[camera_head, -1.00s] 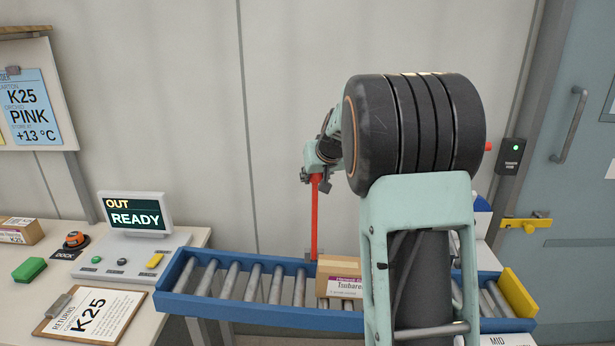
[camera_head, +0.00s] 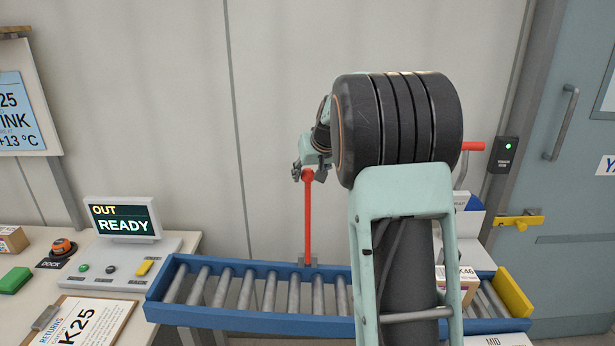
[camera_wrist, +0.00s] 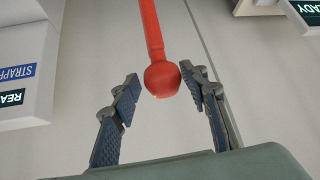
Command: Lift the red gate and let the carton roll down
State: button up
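The red gate (camera_head: 308,220) is an upright red bar with a round knob on top. It stands at the far rail of the blue roller conveyor (camera_head: 250,322). My gripper (camera_head: 309,174) is at the knob. In the wrist view my gripper (camera_wrist: 162,77) is open, with the red knob (camera_wrist: 162,79) between its fingertips. A gap shows on the left; the right fingertip is very close to the knob, and I cannot tell if it touches.
A yellow end stop (camera_head: 513,292) closes the conveyor's right end. At left a table holds a READY screen (camera_head: 123,219), a control panel, a green block (camera_head: 14,280) and a clipboard (camera_head: 80,325). A red handle (camera_head: 472,146) shows behind my arm. A door is at right.

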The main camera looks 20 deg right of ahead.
jog(key=shift+a+f, duration=0.15)
jog(key=shift+f, duration=0.1)
jog(key=v, duration=1.2)
jog(key=shift+w, duration=0.1)
